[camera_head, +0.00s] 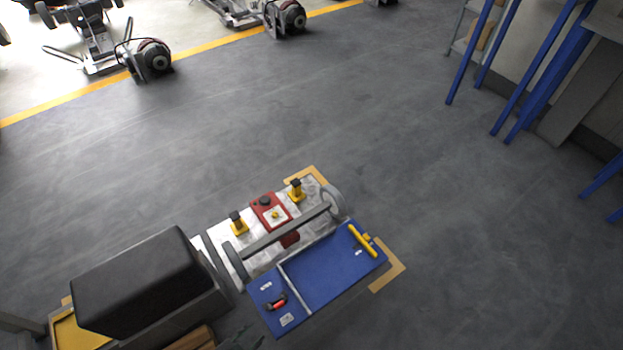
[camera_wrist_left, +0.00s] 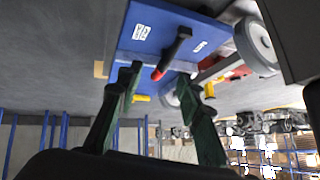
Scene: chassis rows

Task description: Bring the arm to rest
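My left gripper (camera_head: 244,338) shows only as dark green fingertips at the bottom edge of the head view, just below and left of the blue panel (camera_head: 325,272). In the left wrist view the green fingers of my left gripper (camera_wrist_left: 160,76) stand apart with nothing held between them. The blue panel (camera_wrist_left: 150,32) lies beyond the fingers there. My right gripper is in neither view.
A pale worktop carries a grey axle with wheels (camera_head: 287,229), yellow clamps (camera_head: 297,190) and a red box (camera_head: 270,211). A large black block (camera_head: 140,280) stands left of it. Blue posts (camera_head: 545,75) stand at the upper right. The grey floor between is clear.

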